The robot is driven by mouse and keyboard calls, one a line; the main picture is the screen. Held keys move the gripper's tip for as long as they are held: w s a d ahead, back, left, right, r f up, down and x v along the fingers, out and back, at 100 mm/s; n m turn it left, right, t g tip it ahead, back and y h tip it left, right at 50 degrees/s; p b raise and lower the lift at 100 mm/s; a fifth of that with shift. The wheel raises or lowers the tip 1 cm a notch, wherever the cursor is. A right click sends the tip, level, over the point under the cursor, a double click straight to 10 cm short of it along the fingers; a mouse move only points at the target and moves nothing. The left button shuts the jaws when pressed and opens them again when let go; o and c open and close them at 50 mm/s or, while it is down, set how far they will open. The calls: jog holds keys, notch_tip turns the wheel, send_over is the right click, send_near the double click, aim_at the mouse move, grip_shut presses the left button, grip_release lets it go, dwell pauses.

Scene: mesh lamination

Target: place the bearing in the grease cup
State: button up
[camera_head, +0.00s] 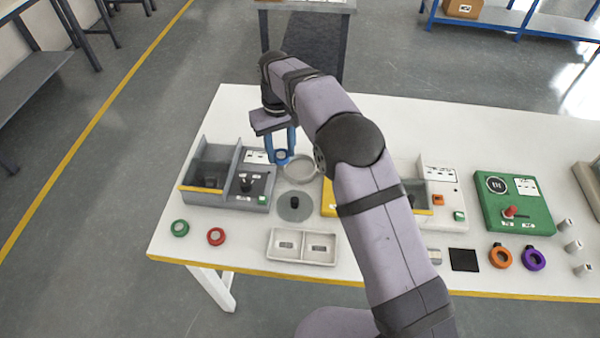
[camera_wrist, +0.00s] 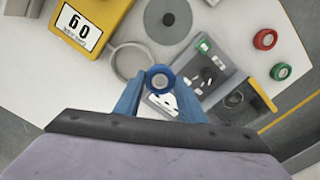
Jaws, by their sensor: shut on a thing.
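My gripper (camera_wrist: 160,84) has blue fingers and is shut on a blue ring-shaped bearing with a grey centre (camera_wrist: 160,77). The bearing also shows in the head view (camera_head: 281,156), held between the fingertips above the table. A round, grey, open cup, which looks like the grease cup (camera_head: 300,180), stands on the table just right of the bearing in the head view. In the wrist view the cup's rim (camera_wrist: 113,65) lies just left of the bearing, and the bearing and a finger cover part of it. The cup's inside looks empty where it shows.
A grey disc with a black knob (camera_head: 284,209) lies in front of the cup. A grey machine (camera_head: 253,199) stands to the left, a yellow one (camera_head: 328,204) to the right. Green (camera_head: 180,228) and red (camera_head: 216,236) rings and a white two-part tray (camera_head: 303,262) lie nearer.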

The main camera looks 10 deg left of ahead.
send_near(300, 170)
jog(key=shift+f+p, duration=0.85)
jog(key=shift+f, duration=2.15)
jog(key=shift+f, duration=0.1)
jog(key=shift+f, duration=0.15)
jog(key=o, duration=0.9)
notch_tip(300, 170, up, 12)
jog(key=b, duration=0.2)
jog(key=shift+r+b, duration=0.25)
jog(key=shift+b, duration=0.05)
